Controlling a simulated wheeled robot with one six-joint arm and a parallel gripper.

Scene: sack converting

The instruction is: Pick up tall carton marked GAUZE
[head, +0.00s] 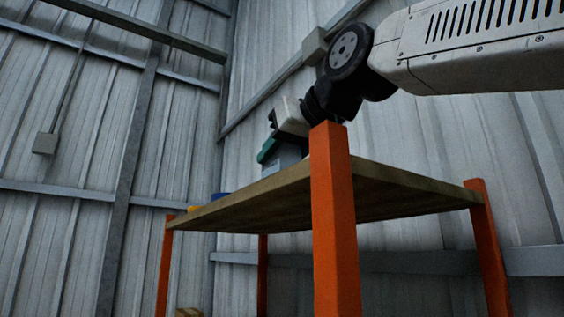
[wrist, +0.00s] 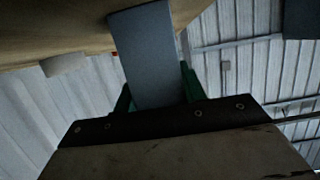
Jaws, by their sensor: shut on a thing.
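A tall grey-blue carton (wrist: 148,55) stands out between the green fingers of my gripper (wrist: 157,90) in the wrist view. The fingers are shut on it, one on each side. No marking is readable on the face that shows, so I cannot confirm the word GAUZE. In the head view the carton (head: 283,158) shows only in part, above the wooden shelf top and behind its edge. My gripper (head: 268,150) is at its upper part there. Whether the carton's base touches the shelf is hidden.
The wooden shelf top (head: 255,200) stands on orange posts (head: 335,220), one close in front of my arm. A yellow thing (head: 193,208) and a blue thing (head: 219,196) are at its left end. A pale object (wrist: 65,65) is near the carton in the wrist view.

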